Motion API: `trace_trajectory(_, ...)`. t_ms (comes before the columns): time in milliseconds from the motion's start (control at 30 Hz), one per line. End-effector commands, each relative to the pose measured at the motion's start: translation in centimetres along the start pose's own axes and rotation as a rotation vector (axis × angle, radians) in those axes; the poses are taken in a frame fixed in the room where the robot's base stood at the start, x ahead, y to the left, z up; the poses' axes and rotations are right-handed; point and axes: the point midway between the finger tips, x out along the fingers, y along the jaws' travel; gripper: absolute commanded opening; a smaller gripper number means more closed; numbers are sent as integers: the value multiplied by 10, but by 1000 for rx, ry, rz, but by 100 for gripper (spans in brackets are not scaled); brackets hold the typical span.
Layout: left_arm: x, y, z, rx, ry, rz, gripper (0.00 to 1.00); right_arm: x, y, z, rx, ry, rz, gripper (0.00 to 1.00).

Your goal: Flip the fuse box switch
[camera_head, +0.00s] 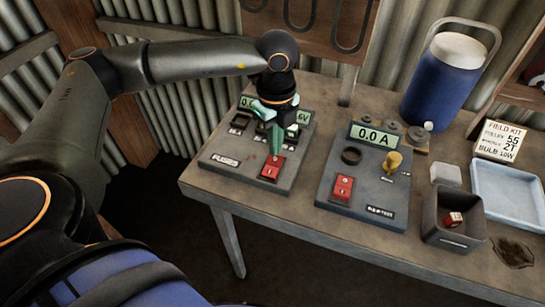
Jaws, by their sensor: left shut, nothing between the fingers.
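The fuse box (228,168), a grey panel marked FUSES, lies at the left end of the workbench. It has small displays at its back edge, black parts in the middle and a red switch (271,168) near its front right. My left gripper (275,150) is above the fuse box, pointing down, shut and empty. Its green fingertips are just behind the red switch; I cannot tell whether they touch it. The gripper hides part of the panel's middle and displays. My right gripper is not in view.
A second grey panel (330,185) reading 0.0 A, with a red switch and yellow knob, stands to the right. Beyond it are a blue jug (440,85), a dark bin (431,215), a pale tray (480,205) and a FIELD KIT card (500,142). Bare bench separates the panels.

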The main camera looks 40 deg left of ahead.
Motion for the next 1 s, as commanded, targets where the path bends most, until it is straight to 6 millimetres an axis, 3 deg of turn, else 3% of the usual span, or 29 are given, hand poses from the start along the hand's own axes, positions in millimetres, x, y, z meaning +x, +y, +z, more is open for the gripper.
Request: trace_trajectory(1000, 13, 0, 0, 0, 0, 0, 0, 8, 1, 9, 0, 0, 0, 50)
